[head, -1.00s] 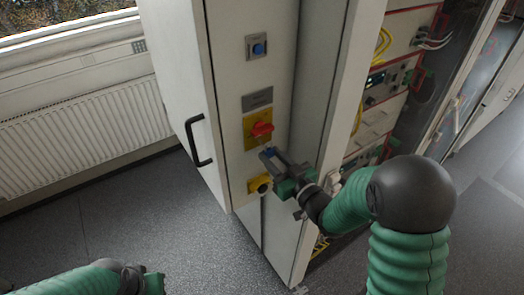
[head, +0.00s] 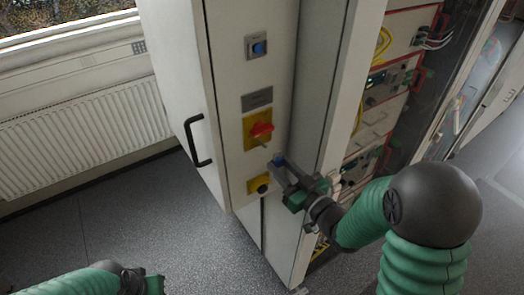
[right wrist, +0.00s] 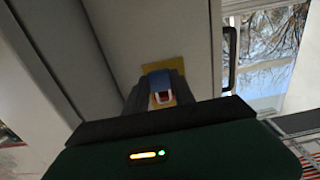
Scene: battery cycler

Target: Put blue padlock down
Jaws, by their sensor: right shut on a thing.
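My right gripper (head: 280,163) is shut on the blue padlock (head: 278,159), holding it in front of the cabinet's narrow panel. The padlock is small in the head view. In the right wrist view the padlock (right wrist: 160,82) shows blue on top with a red and white face, between the fingers. It is right of and below the red rotary switch (head: 261,129) on its yellow plate, and appears apart from it. My left gripper (head: 154,285) shows only in part at the bottom left; its fingers cannot be made out.
A yellow plate with a black knob (head: 262,187) sits below the switch, a blue button (head: 259,48) above. A black door handle (head: 197,141) is to the left. Open racks with instruments (head: 388,85) stand at right. The floor (head: 130,215) at left is clear.

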